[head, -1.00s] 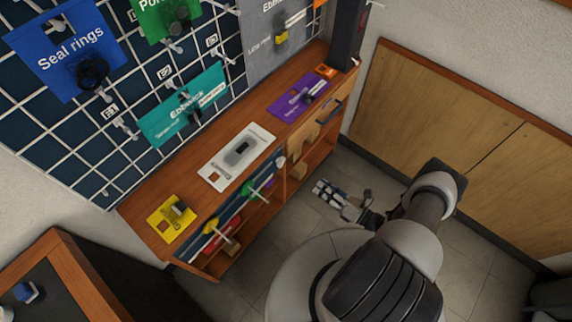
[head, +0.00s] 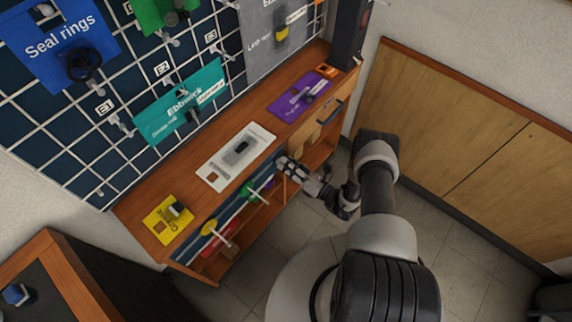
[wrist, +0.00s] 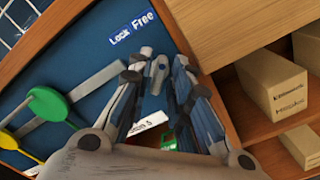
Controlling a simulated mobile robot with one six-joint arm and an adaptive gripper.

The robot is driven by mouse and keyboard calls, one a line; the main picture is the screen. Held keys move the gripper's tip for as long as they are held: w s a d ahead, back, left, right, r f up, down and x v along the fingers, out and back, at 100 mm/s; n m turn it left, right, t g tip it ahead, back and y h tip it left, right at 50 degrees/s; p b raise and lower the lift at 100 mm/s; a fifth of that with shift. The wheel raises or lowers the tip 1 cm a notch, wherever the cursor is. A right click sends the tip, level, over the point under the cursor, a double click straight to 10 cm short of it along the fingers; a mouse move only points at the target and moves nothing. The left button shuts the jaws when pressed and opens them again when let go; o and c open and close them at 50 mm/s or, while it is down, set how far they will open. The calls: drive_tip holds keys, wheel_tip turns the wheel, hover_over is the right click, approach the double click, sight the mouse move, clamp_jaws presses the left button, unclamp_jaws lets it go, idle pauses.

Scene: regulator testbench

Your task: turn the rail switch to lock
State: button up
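The rail switch (wrist: 157,76) is a small grey-blue lever on the dark blue panel, below the "Lock" (wrist: 120,37) and "Free" (wrist: 143,20) labels in the wrist view. Its top end points up the picture; I cannot tell which label it is set to. My gripper (wrist: 162,62) is open, with one finger on each side of the lever. Narrow gaps seem to show beside it; contact is unclear. The lever's lower part is partly hidden by the fingers. In the head view my gripper (head: 283,163) is at the bench front, hiding the switch.
A green knob (wrist: 47,104) with a grey bar and a yellow knob (wrist: 8,141) lie left on the panel. An open shelf with boxes (wrist: 272,83) is on the right. The bench top (head: 222,145) is above; floor (head: 300,215) in front is clear.

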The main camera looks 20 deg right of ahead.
drive_tip(key=shift+w+a, duration=0.4)
drive_tip(key=shift+w, duration=0.1)
drive_tip(key=shift+c, duration=0.5)
clamp_jaws()
